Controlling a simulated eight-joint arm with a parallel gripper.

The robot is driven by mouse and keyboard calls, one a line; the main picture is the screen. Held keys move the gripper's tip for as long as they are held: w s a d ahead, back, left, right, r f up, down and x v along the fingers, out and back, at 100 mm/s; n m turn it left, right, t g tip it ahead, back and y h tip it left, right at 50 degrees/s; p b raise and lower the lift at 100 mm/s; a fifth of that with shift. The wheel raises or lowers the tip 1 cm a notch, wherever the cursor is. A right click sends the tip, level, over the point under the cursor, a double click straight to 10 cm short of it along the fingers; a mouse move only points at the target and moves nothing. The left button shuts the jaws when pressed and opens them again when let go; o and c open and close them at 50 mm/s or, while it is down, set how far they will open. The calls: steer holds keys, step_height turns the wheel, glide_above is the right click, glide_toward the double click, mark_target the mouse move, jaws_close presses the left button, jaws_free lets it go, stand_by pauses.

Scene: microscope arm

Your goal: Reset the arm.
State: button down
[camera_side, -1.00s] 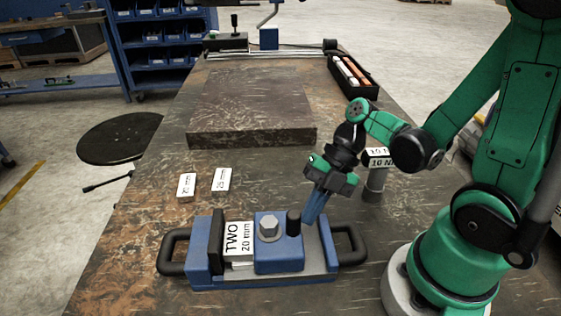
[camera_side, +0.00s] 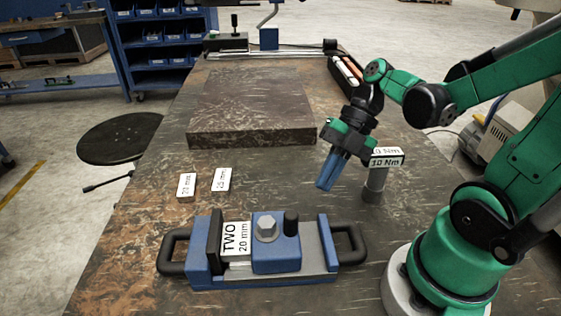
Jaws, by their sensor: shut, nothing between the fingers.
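My gripper (camera_side: 325,186) hangs above the table, its blue fingers shut and empty, pointing down and slightly left. It is up and to the right of the blue vise (camera_side: 275,262), apart from it. The vise has black side handles, a hex bolt head and a black knob on its block. A white block labelled "TWO 20 mm" (camera_side: 236,238) sits between the vise jaws.
Two small white labelled blocks (camera_side: 187,185) (camera_side: 222,179) lie on the table (camera_side: 130,255) left of centre. A dark raised plate (camera_side: 250,110) lies behind them. A black tray with rods (camera_side: 345,72) is at the back right. The table's front left is clear.

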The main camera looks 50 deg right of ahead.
steer(key=w+r+m+t+h, duration=0.1)
steer(key=w+m+t+h, duration=0.1)
steer(key=m, duration=1.1)
steer(key=w+r+m+t+h, duration=0.2)
steer(key=w+m+t+h, duration=0.1)
steer(key=m, duration=0.9)
steer(key=shift+w+a+r+m+t+h, duration=0.2)
steer(key=shift+w+a+m+t+h, duration=0.15)
steer(key=shift+t+h, duration=0.6)
